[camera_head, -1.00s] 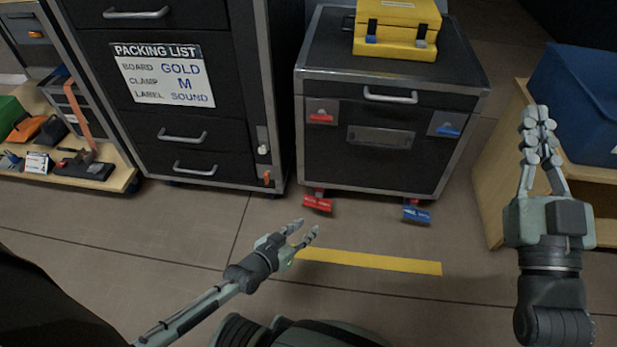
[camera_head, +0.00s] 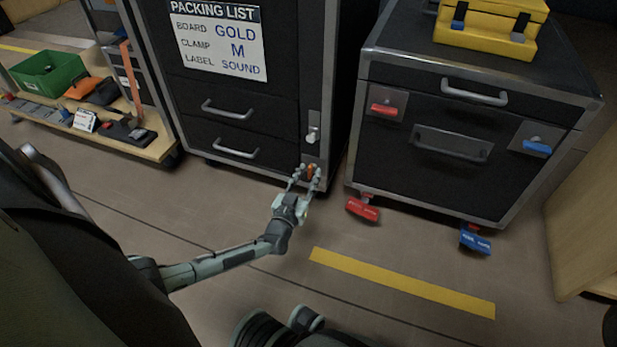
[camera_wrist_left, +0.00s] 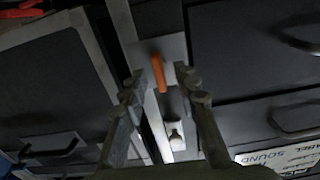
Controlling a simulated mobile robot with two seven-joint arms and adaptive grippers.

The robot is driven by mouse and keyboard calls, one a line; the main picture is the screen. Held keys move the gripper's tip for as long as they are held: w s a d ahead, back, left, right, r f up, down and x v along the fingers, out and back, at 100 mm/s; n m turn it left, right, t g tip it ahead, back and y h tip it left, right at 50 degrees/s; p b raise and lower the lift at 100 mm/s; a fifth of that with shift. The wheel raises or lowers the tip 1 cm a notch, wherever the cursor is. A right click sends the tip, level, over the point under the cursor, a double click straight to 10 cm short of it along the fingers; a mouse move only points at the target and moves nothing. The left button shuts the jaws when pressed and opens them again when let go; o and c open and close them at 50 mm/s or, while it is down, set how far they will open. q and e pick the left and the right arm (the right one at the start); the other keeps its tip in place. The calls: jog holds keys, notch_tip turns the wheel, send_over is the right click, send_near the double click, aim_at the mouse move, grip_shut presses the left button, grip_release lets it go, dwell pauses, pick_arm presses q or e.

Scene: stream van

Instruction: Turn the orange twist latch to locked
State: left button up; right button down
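The orange twist latch (camera_head: 311,171) sits low on the right edge strip of the black drawer cabinet, partly hidden by my fingers in the head view. In the left wrist view the latch (camera_wrist_left: 158,74) shows as an orange handle, lengthwise in the picture and slightly tilted, on a light plate. My left gripper (camera_head: 306,178) is open at the latch. In the wrist view its fingertips (camera_wrist_left: 161,78) are apart, one on each side of the orange handle; contact is not clear. My right gripper is out of view.
A white latch (camera_head: 312,134) sits just above the orange one on the same strip. A black case (camera_head: 450,150) with red and blue latches stands to the right. A low wooden shelf (camera_head: 150,150) with a green bin stands left.

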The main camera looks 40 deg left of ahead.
pick_arm(q)
jog(key=shift+w+a, duration=0.1)
jog(key=shift+w, duration=0.1)
jog(key=shift+c, duration=0.3)
grip_shut()
jog(key=shift+r, duration=0.1)
